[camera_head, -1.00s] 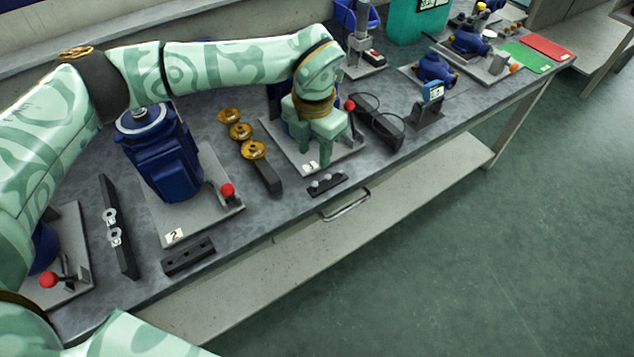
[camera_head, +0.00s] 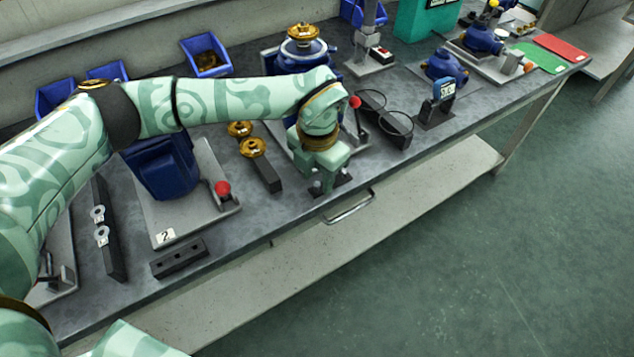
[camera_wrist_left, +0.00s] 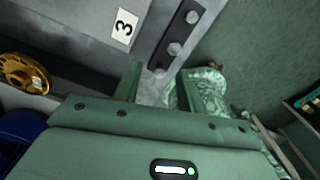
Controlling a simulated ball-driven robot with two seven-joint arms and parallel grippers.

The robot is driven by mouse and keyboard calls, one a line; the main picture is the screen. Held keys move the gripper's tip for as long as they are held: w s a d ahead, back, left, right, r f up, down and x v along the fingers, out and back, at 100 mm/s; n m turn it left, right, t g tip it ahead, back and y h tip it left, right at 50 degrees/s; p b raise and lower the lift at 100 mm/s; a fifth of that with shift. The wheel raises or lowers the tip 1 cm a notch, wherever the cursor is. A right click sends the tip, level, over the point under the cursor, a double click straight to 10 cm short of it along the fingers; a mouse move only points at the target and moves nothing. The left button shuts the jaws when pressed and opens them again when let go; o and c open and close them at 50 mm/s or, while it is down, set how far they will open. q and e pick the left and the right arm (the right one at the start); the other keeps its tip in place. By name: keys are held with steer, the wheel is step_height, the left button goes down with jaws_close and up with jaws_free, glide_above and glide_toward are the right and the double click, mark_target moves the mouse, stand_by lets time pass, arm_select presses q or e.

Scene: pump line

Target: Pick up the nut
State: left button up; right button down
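Three grey hex nuts sit in a row on a dark rack at the bench's front edge. The wrist view shows the far nut (camera_wrist_left: 192,17), the middle nut (camera_wrist_left: 174,48) and the near nut (camera_wrist_left: 158,70) on the rack (camera_wrist_left: 183,32). My left gripper (camera_head: 323,184) points down over this rack and hides most of it in the head view. In the wrist view the left gripper (camera_wrist_left: 158,82) is open, and the near nut shows between its two fingertips. I cannot tell whether the fingers touch it. My right gripper is not in view.
A plate labelled 3 (camera_wrist_left: 124,27) lies beside the rack. Gold wheels (camera_head: 252,148) stand on a dark holder to the left. A red-knobbed lever (camera_head: 355,102) rises behind the gripper.

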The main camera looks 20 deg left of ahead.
arm_select(q)
steer(key=shift+f, duration=0.25)
stand_by(0.3)
jaws_close()
